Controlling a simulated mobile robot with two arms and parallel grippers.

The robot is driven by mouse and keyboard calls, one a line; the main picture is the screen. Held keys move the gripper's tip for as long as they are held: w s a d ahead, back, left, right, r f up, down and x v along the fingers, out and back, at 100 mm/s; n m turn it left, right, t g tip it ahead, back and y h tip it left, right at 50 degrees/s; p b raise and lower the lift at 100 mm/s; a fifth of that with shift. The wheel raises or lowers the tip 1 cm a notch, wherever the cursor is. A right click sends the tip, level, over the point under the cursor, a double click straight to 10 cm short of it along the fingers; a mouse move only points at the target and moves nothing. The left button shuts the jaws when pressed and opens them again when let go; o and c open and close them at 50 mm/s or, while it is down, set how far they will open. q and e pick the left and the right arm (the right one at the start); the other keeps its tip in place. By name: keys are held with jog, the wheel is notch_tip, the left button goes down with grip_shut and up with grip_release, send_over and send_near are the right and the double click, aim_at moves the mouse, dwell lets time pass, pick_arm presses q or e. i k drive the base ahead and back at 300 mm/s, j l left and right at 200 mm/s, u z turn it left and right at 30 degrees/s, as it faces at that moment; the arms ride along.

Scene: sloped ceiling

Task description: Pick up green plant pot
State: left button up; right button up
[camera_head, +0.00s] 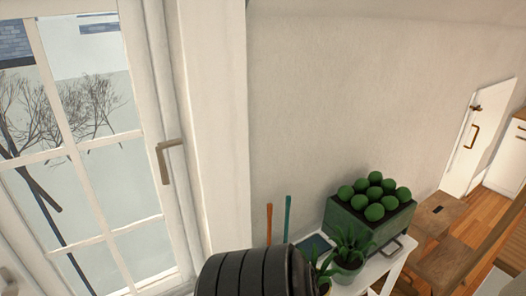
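A dark green box-shaped planter (364,232) full of round green balls stands on a white table (392,272) against the wall. In front of it is a spiky green plant in a small grey-green pot (346,274). Another small spiky plant (323,272) stands to its left, and its pot is mostly hidden. I cannot tell for certain which of these is the green plant pot. Neither of my grippers is in view, and nothing is seen touching the plants.
A dark ribbed form fills the bottom centre and hides the table's left part. An orange stick (269,224) and a teal stick (287,219) rise behind it. A window (90,150) with a handle is at left. Wooden furniture (440,213) and a white door (478,138) are at right.

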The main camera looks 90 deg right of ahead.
aim_at(350, 260)
jog(key=z, duration=3.5)
